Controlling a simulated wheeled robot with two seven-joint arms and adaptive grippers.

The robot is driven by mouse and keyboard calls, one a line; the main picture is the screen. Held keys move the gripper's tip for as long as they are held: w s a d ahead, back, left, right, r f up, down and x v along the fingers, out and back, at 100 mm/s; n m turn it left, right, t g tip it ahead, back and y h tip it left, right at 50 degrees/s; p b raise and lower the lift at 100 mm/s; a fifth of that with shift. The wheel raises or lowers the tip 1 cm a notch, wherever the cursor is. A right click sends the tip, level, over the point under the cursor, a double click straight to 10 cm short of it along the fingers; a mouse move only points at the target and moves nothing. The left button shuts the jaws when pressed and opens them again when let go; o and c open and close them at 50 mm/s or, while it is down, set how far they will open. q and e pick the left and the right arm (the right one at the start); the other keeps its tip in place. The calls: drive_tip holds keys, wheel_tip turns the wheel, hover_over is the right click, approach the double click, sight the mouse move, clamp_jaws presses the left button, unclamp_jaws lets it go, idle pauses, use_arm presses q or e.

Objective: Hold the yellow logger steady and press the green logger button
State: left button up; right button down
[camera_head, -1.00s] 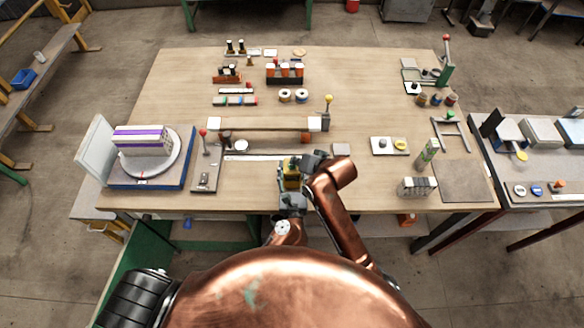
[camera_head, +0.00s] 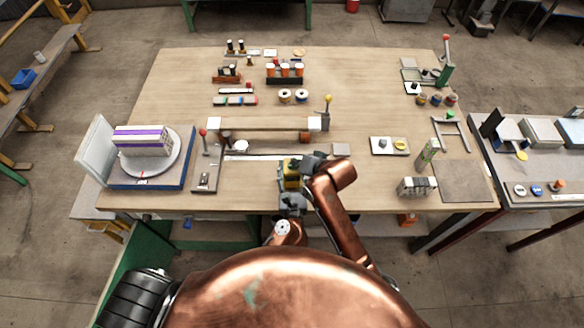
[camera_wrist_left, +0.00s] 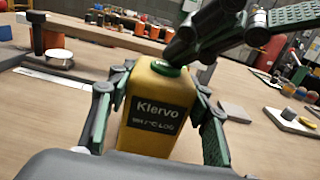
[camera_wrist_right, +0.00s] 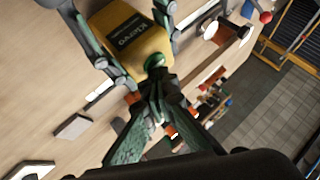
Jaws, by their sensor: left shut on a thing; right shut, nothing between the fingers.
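The yellow logger (camera_wrist_left: 152,112), with a dark "Klervo" label, stands upright on the table at the front middle; it is small in the head view (camera_head: 291,178). My left gripper (camera_wrist_left: 160,105) is shut on it, with one finger on each side. The green button (camera_wrist_left: 166,68) is on the logger's top; it also shows in the right wrist view (camera_wrist_right: 155,61). My right gripper (camera_wrist_right: 156,80) is shut and empty, its fingertips right at the button. I cannot tell whether they touch it or whether it is pressed in.
A long beam on white blocks (camera_head: 265,124) lies behind the logger. A lever with a red knob (camera_head: 203,150) is to the left, and a flat grey tile (camera_head: 341,149) to the right. A tray with a yellow piece (camera_head: 390,146) stands farther right. Bare table lies between.

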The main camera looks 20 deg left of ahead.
sight(296, 168)
drive_tip(key=shift+s+f, duration=0.1)
drive_tip(key=shift+r, duration=3.35)
use_arm(q)
drive_tip(key=o, duration=1.5)
